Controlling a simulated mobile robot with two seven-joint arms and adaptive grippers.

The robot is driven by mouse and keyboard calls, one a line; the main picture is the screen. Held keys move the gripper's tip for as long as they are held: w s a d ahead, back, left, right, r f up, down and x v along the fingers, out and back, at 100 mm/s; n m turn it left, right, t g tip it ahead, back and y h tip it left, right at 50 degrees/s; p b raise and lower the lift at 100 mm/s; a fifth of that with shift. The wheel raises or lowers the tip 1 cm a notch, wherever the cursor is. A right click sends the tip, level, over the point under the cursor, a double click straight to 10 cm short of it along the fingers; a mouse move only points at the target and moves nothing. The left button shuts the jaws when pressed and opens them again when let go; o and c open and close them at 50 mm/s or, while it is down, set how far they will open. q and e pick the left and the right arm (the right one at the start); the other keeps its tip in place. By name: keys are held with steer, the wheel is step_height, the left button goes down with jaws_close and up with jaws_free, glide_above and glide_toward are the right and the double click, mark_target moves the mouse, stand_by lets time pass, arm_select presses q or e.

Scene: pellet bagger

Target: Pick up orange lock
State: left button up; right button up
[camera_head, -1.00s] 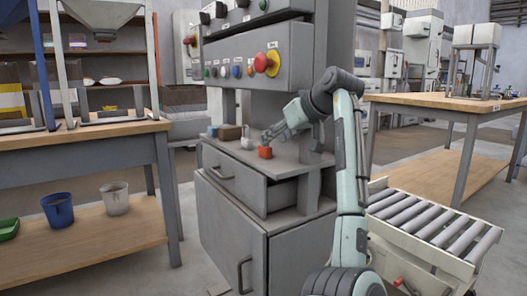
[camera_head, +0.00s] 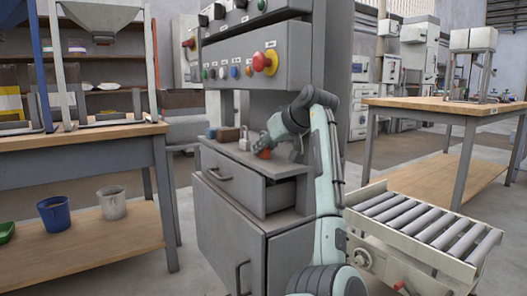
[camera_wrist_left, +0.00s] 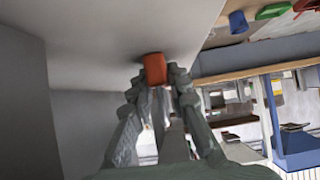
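The orange lock (camera_head: 264,153), a small red-orange block at this size, sits on the grey cabinet's top ledge (camera_head: 235,152), near its front edge. My left gripper (camera_head: 265,145) is down at the lock and hides part of it. In the left wrist view the lock (camera_wrist_left: 154,67) lies between the fingertips of my left gripper (camera_wrist_left: 157,80). My right gripper is in neither view.
On the ledge left of the lock are a white lock-like item (camera_head: 244,140), a brown block (camera_head: 228,134) and a blue item (camera_head: 211,132). A button panel (camera_head: 245,62) overhangs the ledge. A roller conveyor (camera_head: 425,220) stands at the right.

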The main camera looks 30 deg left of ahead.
arm_select(q)
jaws_close()
